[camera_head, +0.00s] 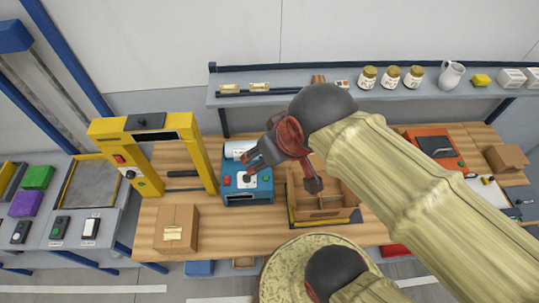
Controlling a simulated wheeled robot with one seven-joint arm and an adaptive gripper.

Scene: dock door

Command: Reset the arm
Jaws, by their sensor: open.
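My gripper (282,178) hangs above the wooden workbench, with its two dark fingers spread apart and nothing between them. One finger overlaps the blue device (248,196) in the picture, and the other overlaps the wooden compartment box (322,204). I cannot tell whether either finger touches them. My arm reaches in from the lower right and hides part of the bench and the shelf.
A yellow frame (203,150) and a closed cardboard box (177,229) stand at the bench's left. A red-orange device (433,142) is at the right. Jars (391,76) and a white pitcher (451,75) stand on the shelf. Bare bench (218,235) shows in front.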

